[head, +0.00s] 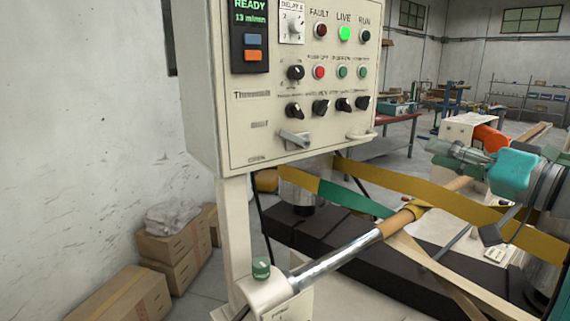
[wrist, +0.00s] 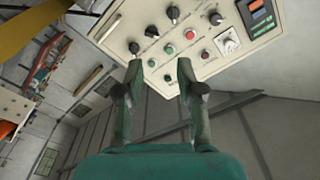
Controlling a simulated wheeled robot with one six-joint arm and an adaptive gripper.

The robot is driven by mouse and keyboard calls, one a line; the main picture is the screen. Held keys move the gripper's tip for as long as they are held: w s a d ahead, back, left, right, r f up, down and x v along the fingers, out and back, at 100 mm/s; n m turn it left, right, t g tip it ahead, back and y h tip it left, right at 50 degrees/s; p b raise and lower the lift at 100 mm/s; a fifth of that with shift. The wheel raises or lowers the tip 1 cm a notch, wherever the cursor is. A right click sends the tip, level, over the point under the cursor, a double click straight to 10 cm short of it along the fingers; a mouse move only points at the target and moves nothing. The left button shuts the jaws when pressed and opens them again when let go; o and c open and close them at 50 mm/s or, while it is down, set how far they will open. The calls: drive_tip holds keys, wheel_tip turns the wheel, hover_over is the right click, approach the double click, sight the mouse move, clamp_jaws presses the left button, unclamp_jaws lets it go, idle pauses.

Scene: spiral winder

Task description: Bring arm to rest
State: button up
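My gripper (head: 436,153) is at the right of the head view, with its teal body and grey fingers pointing left toward the cream control panel (head: 262,126). In the wrist view my gripper (wrist: 160,68) is open, its two fingers apart with nothing between them. The panel (wrist: 160,52) lies beyond the fingertips, turned over in that view. It has rotary knobs, buttons, a lever handle (head: 295,139) and a display (head: 250,35) reading READY. The LIVE lamp (head: 344,34) glows green.
A steel and tan bar (head: 335,266) runs diagonally below the panel. Yellow and green bands (head: 460,207) cross behind it, near my arm. A dark machine bed (head: 340,250) lies below. Cardboard boxes (head: 168,255) stand by the left wall. A red-edged bench (head: 385,133) is farther back.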

wheel_tip(320, 180, down, 31)
drive_tip(key=s+a+m+t+h, duration=0.2)
drive_tip(key=m+h, duration=0.4)
drive_tip(key=s+a+f+h, duration=0.2)
drive_tip(key=s+f+h, duration=0.2)
drive_tip(key=s+f, duration=1.05)
drive_tip(key=s+a+f+n+g, duration=0.1)
drive_tip(key=s+a+n, duration=0.1)
drive_tip(key=s, duration=1.2)
drive_tip(key=s+a+f+n+g, duration=0.1)
drive_tip(key=s+n, duration=0.4)
drive_tip(key=s, duration=0.9)
drive_tip(key=shift+a+f, duration=0.4)
drive_tip(key=shift+f, duration=0.05)
